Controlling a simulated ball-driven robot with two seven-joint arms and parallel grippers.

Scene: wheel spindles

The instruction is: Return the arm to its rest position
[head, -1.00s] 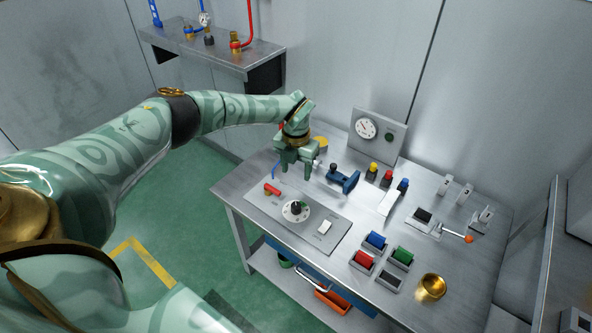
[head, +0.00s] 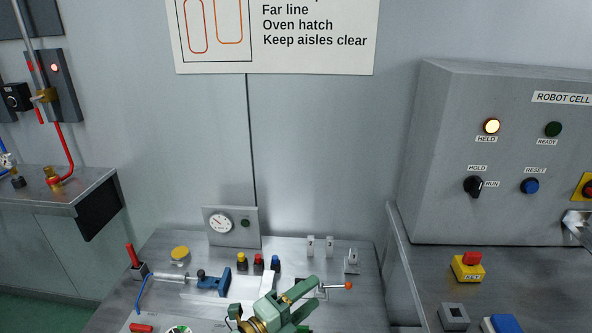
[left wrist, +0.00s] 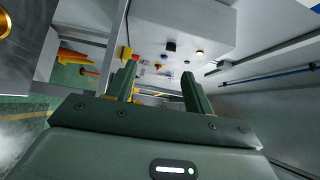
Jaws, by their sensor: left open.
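My left gripper (head: 313,294) is at the bottom middle of the head view, over the front part of the metal workbench (head: 352,312). Its green jaws are apart and point to the right, with nothing between them. The left wrist view also shows the two open fingers (left wrist: 159,75) with an empty gap. Past them in that view are the grey control box and the bench, seen tilted. Most of my left arm is outside the head view. My right gripper is in neither view.
The ROBOT CELL box (head: 500,150) stands right. A pipe shelf (head: 60,190) is left.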

